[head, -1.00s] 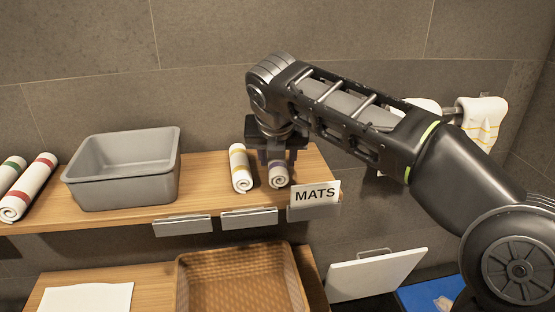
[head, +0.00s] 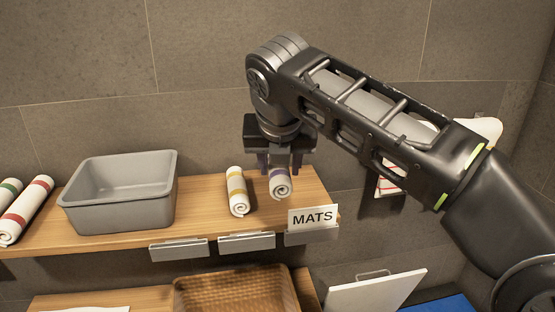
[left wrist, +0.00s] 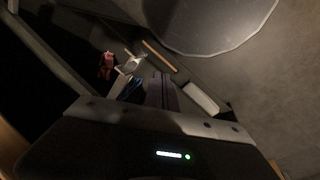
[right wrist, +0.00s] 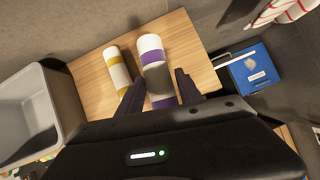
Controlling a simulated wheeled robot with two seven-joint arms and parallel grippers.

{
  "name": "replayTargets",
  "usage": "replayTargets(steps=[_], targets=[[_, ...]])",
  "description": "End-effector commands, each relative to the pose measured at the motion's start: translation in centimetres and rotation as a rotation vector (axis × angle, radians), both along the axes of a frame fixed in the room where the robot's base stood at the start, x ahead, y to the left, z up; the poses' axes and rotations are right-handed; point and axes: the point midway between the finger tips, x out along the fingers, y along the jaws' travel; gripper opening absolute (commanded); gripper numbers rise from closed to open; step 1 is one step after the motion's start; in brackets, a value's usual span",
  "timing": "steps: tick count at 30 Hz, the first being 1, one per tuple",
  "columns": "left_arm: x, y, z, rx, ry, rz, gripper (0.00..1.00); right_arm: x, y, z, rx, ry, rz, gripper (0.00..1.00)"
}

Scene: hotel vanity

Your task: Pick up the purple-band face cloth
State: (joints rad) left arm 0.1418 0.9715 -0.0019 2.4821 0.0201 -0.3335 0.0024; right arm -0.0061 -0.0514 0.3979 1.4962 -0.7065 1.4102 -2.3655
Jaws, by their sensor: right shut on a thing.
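The purple-band face cloth (head: 280,188) is a rolled white cloth with a purple band. In the head view my right gripper (head: 277,168) is over it from above, shut on it, and holds it a little above the shelf. In the right wrist view the cloth (right wrist: 155,65) lies between the two fingers (right wrist: 160,92). The fingers hide part of its sides. My left gripper is outside the head view; in the left wrist view its fingers (left wrist: 161,90) are close together with nothing visible between them.
A yellow-band rolled cloth (head: 237,190) lies close to the left on the wooden shelf (head: 205,200). A grey bin (head: 120,205) stands further left, beside red-band (head: 25,210) and green-band cloths. A MATS sign (head: 313,218) is at the shelf's front right. A wicker basket (head: 235,292) is below.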

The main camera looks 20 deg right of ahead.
Motion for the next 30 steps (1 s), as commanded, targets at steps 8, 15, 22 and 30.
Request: replayTargets(steps=[8, 15, 22, 30], targets=[[0.0, 0.0, 0.0, 0.0, 0.0, 0.0, 0.0, -4.9, 1.2, 0.2, -0.009, -0.003, -0.004, 0.03], [0.0, 0.0, 0.0, 0.0, 0.0, 0.0, 0.0, -10.5, 2.6, 0.2, -0.01, -0.003, -0.007, 0.03], [0.0, 0.0, 0.0, 0.0, 0.0, 0.0, 0.0, -13.4, 3.5, 0.1, -0.007, -0.001, -0.005, 0.03], [0.0, 0.0, 0.0, 0.0, 0.0, 0.0, 0.0, -14.4, 3.8, 0.0, -0.007, 0.0, -0.002, 0.03]])
